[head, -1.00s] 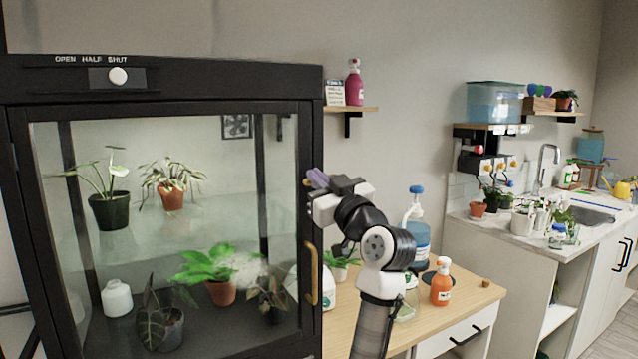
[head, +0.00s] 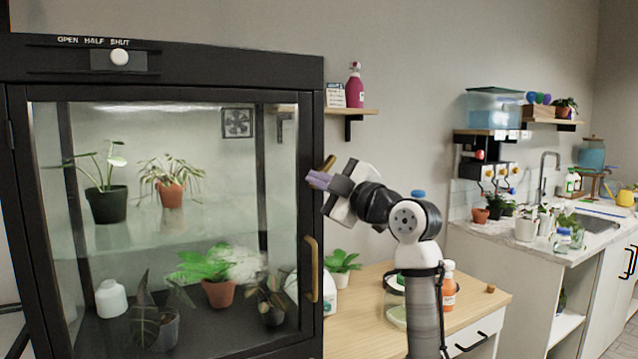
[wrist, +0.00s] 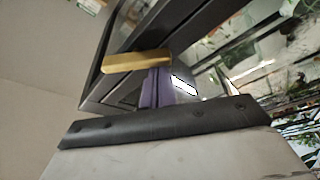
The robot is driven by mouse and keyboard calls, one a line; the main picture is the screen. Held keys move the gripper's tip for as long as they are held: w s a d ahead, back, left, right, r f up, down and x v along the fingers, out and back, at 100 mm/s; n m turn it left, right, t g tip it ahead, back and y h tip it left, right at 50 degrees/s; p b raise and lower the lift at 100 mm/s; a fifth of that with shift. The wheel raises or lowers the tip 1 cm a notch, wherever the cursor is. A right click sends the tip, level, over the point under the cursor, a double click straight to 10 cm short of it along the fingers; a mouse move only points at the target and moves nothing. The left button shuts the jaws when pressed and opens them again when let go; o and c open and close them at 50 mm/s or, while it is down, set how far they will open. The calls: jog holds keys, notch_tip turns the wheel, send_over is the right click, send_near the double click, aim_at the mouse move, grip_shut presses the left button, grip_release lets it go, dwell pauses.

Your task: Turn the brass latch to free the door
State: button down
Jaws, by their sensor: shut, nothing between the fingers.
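The brass latch (head: 329,163) is on the right edge of the black cabinet's front, slanting up to the right in the head view. In the wrist view the latch (wrist: 137,61) is a brass bar across the dark frame. My gripper (head: 318,180) has purple fingers, shut and empty, just below the latch. In the wrist view the fingertips (wrist: 155,72) meet the latch's lower edge; I cannot tell whether they touch it. The glass door (head: 150,235) looks closed, with a brass handle (head: 312,270) below the latch.
Potted plants stand behind the glass on two levels. A wooden table (head: 365,325) to the right holds a plant, a glass jar and an orange bottle (head: 448,285). A small shelf (head: 350,112) with a pink bottle is above my arm. A sink counter (head: 530,245) is farther right.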

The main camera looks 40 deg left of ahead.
jog(key=shift+s+a+f+n+g+h, duration=0.15)
jog(key=shift+n+g+h, duration=0.2)
jog(key=shift+n, duration=0.9)
jog(key=shift+w+d+f+n+g+h, duration=0.1)
jog(key=shift+n+g+h, duration=0.2)
jog(key=shift+n, duration=0.95)
jog(key=s, duration=0.1)
jog(key=s+a+r, duration=0.1)
jog(key=s, duration=0.1)
jog(key=shift+a+p, duration=0.15)
jog(key=shift+p, duration=0.25)
jog(key=d+f+b, duration=0.1)
jog(key=d+b, duration=0.1)
jog(key=d, duration=0.8)
jog(key=shift+s+b, duration=0.2)
jog(key=shift+b, duration=0.15)
jog(key=shift+d, duration=0.1)
